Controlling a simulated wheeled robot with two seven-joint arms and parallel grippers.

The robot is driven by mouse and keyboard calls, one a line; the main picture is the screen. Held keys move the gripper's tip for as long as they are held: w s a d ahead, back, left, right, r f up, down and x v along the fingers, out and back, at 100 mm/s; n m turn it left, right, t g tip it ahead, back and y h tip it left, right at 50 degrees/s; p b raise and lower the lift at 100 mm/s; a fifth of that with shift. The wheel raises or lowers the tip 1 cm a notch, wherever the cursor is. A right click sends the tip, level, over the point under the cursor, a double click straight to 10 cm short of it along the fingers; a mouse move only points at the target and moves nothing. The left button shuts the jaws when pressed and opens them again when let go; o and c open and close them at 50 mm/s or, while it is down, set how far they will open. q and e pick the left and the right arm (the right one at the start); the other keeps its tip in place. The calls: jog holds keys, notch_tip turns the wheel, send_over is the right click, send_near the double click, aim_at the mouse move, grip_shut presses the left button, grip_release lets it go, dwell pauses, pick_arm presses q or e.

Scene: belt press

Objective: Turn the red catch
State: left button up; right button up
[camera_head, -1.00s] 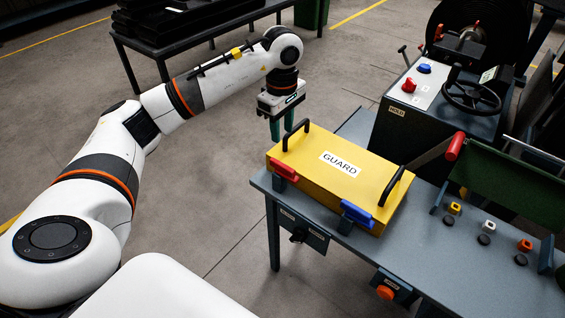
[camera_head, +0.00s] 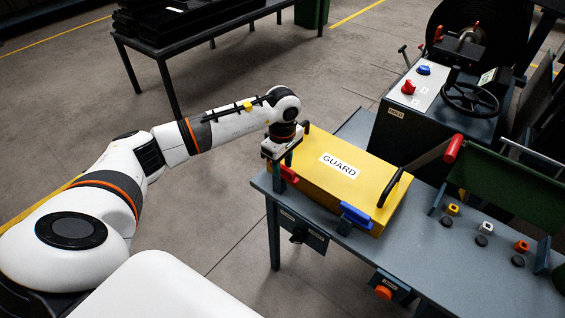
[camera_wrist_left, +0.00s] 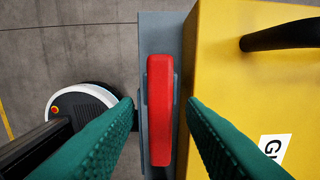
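The red catch (camera_head: 289,175) is on the near left side of the yellow guard box (camera_head: 330,185), partly hidden by my left gripper in the head view. In the left wrist view the red catch (camera_wrist_left: 160,110) is a long upright bar beside the yellow guard (camera_wrist_left: 225,60). My left gripper (camera_head: 281,172) is above it, pointing down. Its green fingers (camera_wrist_left: 160,102) are apart, one on each side of the catch in the picture. I see a gap on both sides, so it is not gripped. My right gripper is not in view.
A blue catch (camera_head: 356,215) sits on the guard's front right. Black handles (camera_head: 394,187) rise from the guard's ends. The grey table (camera_head: 440,270) carries small coloured buttons at the right. A machine with a handwheel (camera_head: 473,97) stands behind. Floor left of the table is clear.

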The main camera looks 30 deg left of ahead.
pick_arm(q)
grip_shut()
jog(key=n, duration=0.1)
jog(key=n+b, duration=0.1)
jog(key=n, duration=0.1)
jog(key=shift+w+n, duration=0.2)
jog(key=shift+n, duration=0.1)
jog(key=n, duration=0.3)
jog(key=shift+w+a+n+b, duration=0.1)
jog(key=shift+w+n+b, duration=0.05)
jog(key=shift+n+b, duration=0.2)
jog(key=n, duration=0.5)
jog(key=shift+w+a+r, duration=0.1)
jog(key=shift+w+a, duration=0.05)
jog(key=shift+a, duration=0.05)
jog(key=n, duration=0.5)
jog(key=shift+w+a+n, duration=0.1)
jog(key=shift+a+n, duration=0.1)
jog(key=shift+n, duration=0.05)
